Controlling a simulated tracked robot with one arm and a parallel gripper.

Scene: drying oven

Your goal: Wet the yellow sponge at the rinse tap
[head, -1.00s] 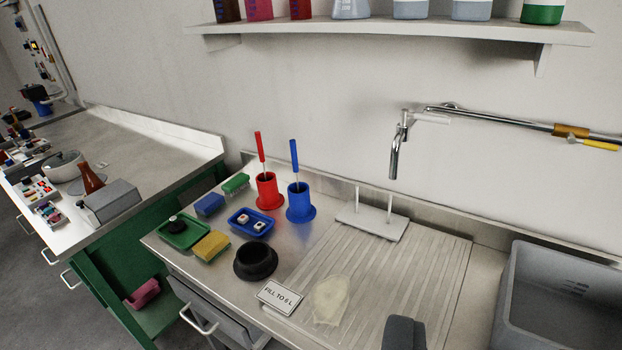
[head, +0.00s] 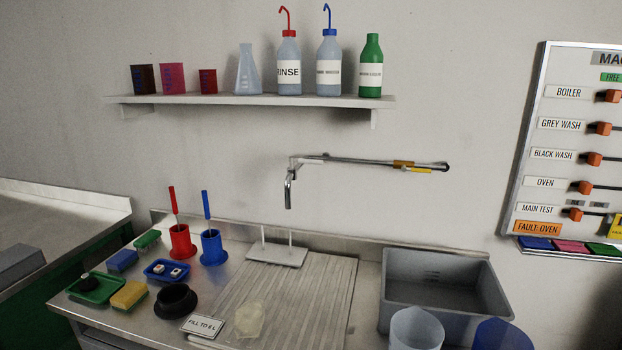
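The yellow sponge (head: 129,295) lies on the steel worktop at the left, beside a green tray (head: 98,291). The rinse tap is likely the chrome wall tap (head: 289,190), with its spout hanging down over the back of the ribbed drainboard (head: 290,300). Its long arm (head: 370,162) runs right along the wall to an orange and yellow part. No water shows at the spout. The sponge is well to the left of the spout. My gripper is not in view.
Red (head: 181,242) and blue (head: 213,246) brush holders, a black ring-like pot (head: 176,301) and a small sign (head: 202,325) stand near the sponge. A grey basin (head: 440,265) is at right; a pale container (head: 415,328) and a blue one (head: 502,336) stand before it.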

